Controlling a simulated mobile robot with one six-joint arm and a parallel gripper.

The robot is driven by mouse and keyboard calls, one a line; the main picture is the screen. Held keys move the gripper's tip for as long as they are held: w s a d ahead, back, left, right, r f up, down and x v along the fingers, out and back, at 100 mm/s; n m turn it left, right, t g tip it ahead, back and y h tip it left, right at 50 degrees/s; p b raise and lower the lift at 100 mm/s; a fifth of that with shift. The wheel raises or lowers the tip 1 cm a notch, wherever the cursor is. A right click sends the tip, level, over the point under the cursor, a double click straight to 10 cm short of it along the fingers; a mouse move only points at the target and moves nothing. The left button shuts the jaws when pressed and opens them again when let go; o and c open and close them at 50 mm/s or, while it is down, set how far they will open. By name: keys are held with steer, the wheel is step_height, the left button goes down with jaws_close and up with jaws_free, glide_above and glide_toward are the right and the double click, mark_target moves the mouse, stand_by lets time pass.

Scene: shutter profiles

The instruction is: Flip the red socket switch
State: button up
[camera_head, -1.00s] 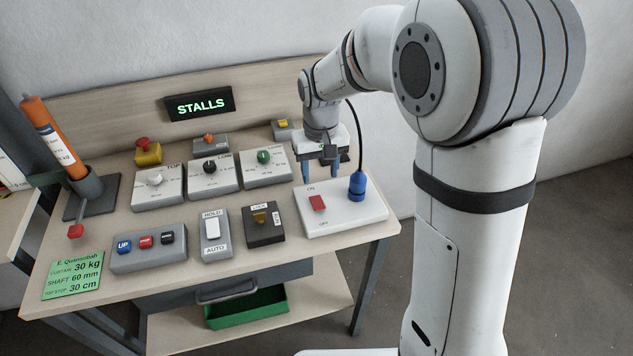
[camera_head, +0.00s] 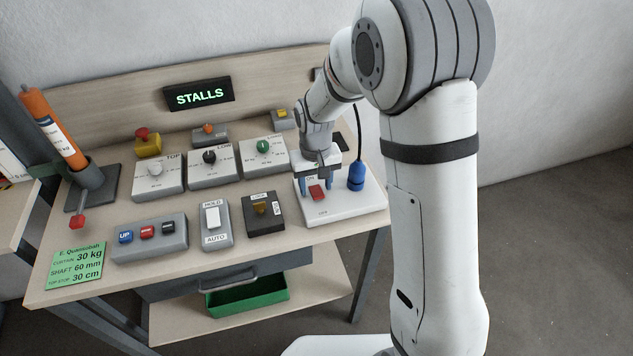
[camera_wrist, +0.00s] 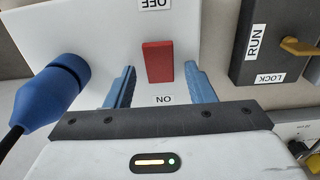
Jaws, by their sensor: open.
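The red socket switch (camera_head: 317,193) is a rocker on a white socket plate (camera_head: 350,206) at the right end of the bench. My gripper (camera_head: 317,185) is open and empty, pointing down over the plate. Its two blue fingers also show in the wrist view (camera_wrist: 160,75). Whether a finger touches the switch I cannot tell.
A blue plug (camera_head: 356,177) with a black cable stands in the plate beside the gripper. A dark RUN/LOCK key box (camera_head: 263,222) is left of the plate. Dial boxes (camera_head: 212,172) stand behind it. A display (camera_head: 199,96) reads STALLS. Bare bench lies in front.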

steer(key=c, duration=1)
steer(key=shift+f+b, duration=0.15)
steer(key=shift+b, duration=0.45)
steer(key=t+b, duration=0.1)
steer(key=b, duration=0.1)
steer(key=shift+s+f+t+b, duration=0.1)
steer(key=shift+s+t+b, duration=0.05)
steer(key=shift+t+b, duration=0.2)
steer(key=b, duration=0.1)
steer(key=t+y+b, duration=0.1)
steer(key=b, duration=0.1)
steer(key=shift+s+d+t+b, duration=0.1)
steer(key=shift+s+t+b, duration=0.1)
steer(key=shift+t+b, duration=0.1)
steer(key=shift+s+r+t+b, duration=0.1)
steer(key=shift+r+t+b, duration=0.25)
steer(key=shift+b, duration=0.3)
steer(key=shift+o, duration=0.2)
steer(key=o, duration=1)
steer(key=shift+c, duration=0.2)
steer(key=v, duration=0.7)
steer(key=shift+s+d+r, duration=0.15)
steer(key=shift+r, duration=0.2)
